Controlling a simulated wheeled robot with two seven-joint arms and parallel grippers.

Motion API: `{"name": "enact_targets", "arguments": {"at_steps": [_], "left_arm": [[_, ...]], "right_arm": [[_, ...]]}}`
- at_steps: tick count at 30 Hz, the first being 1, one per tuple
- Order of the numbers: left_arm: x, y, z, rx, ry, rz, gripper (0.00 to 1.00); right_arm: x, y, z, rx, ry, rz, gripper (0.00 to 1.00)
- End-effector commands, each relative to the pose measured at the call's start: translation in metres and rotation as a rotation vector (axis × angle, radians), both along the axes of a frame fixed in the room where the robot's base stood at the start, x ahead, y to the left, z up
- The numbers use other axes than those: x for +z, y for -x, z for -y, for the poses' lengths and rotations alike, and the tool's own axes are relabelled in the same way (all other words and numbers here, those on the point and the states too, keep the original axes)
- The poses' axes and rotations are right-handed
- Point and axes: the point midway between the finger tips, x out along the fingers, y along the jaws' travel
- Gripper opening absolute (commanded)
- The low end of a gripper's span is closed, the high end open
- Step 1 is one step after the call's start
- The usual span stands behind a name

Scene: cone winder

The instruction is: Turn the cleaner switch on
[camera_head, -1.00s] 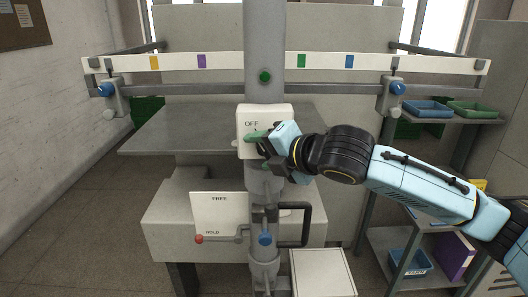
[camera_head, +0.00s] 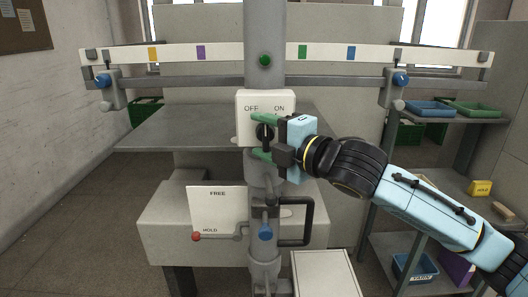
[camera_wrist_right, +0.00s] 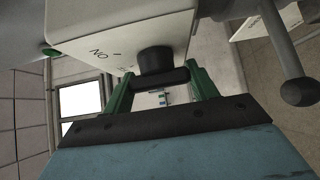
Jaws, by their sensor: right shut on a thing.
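The cleaner switch is a white box (camera_head: 245,127) on the grey column, marked OFF on the left and ON on the right. Its black knob (camera_head: 264,132) sits on the front, below and between the two words. My right gripper (camera_head: 263,138) reaches in from the right, with one green finger above the knob and one below it, shut on it. In the right wrist view the dark knob (camera_wrist_right: 157,62) stands out from the box (camera_wrist_right: 120,25) between the green fingers. I cannot tell exactly which word the knob points to. My left gripper is out of view.
A green button or lamp (camera_head: 265,60) is on the column above the box. Below are a FREE/HOLD plate (camera_head: 218,207) with a red-knobbed lever (camera_head: 197,237) and a dark handle (camera_head: 308,222). A grey table (camera_head: 175,130) stands behind. Shelves with trays (camera_head: 430,108) are at right.

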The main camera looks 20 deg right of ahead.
Motion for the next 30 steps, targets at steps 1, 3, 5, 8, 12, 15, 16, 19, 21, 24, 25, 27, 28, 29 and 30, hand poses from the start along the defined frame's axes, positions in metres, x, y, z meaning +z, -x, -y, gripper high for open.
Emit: {"name": "enact_targets", "arguments": {"at_steps": [1, 3, 5, 8, 12, 15, 16, 19, 21, 24, 25, 27, 28, 29, 30], "left_arm": [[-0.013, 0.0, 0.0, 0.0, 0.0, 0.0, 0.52], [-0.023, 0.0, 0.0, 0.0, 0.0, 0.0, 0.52], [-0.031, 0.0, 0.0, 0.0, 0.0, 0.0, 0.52], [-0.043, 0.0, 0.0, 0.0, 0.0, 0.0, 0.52], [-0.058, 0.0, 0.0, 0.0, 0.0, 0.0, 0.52], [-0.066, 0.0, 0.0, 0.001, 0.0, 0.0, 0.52], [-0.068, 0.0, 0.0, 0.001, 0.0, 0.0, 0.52], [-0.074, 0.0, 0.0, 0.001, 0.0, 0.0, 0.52], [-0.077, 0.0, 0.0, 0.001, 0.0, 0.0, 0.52], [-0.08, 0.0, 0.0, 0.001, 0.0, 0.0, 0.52], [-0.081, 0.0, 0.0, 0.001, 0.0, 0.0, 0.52], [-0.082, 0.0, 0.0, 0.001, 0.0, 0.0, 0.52], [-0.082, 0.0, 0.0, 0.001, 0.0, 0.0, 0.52], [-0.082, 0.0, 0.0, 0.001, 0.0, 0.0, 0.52], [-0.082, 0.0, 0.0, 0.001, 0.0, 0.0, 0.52]], "right_arm": [[-0.008, 0.0, -0.001, 0.001, -0.047, 0.012, 0.35], [-0.007, 0.0, -0.001, 0.001, -0.109, 0.03, 0.35], [-0.007, 0.0, -0.001, 0.001, -0.164, 0.045, 0.35], [-0.007, 0.0, -0.001, 0.001, -0.247, 0.068, 0.35], [-0.005, 0.0, -0.001, 0.001, -0.349, 0.098, 0.35], [-0.004, 0.0, -0.001, 0.001, -0.41, 0.116, 0.35], [-0.004, 0.0, -0.001, 0.001, -0.426, 0.121, 0.35], [-0.002, 0.0, -0.001, 0.001, -0.471, 0.135, 0.35], [-0.002, 0.0, 0.0, 0.001, -0.497, 0.141, 0.35], [-0.001, 0.0, 0.0, 0.0, -0.521, 0.149, 0.35], [-0.001, 0.0, 0.0, -0.001, -0.527, 0.151, 0.35], [0.0, 0.0, 0.0, -0.001, -0.538, 0.154, 0.35], [0.0, 0.0, 0.0, -0.001, -0.541, 0.154, 0.35], [0.0, 0.0, 0.0, -0.001, -0.544, 0.155, 0.35], [0.0, 0.0, 0.0, -0.001, -0.546, 0.155, 0.35]]}}
